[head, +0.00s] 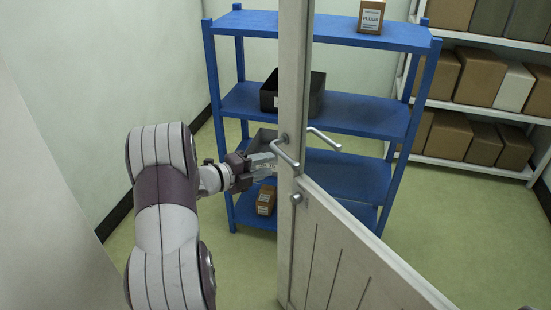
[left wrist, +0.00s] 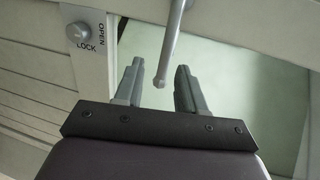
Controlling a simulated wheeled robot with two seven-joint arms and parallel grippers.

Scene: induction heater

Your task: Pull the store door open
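The store door (head: 340,240) stands ajar, its free edge upright in the middle of the head view and a wide gap to its left. A grey lever handle (head: 286,156) is on its near face; another lever (head: 323,140) shows on the far side. My left gripper (head: 268,163) is in the gap, close beside the near lever. In the left wrist view its fingers (left wrist: 158,86) are open, and a handle bar (left wrist: 173,45) ends between them in the picture; I see no contact. A lock knob (left wrist: 75,33) is marked OPEN and LOCK. My right gripper is out of view.
Beyond the door stands a blue shelf unit (head: 245,92) with a black bin (head: 270,92) and small cartons (head: 266,200). White shelves (head: 455,165) with brown boxes are at the right. Green floor (head: 440,220) is clear between them. A pale wall (head: 35,200) is close at left.

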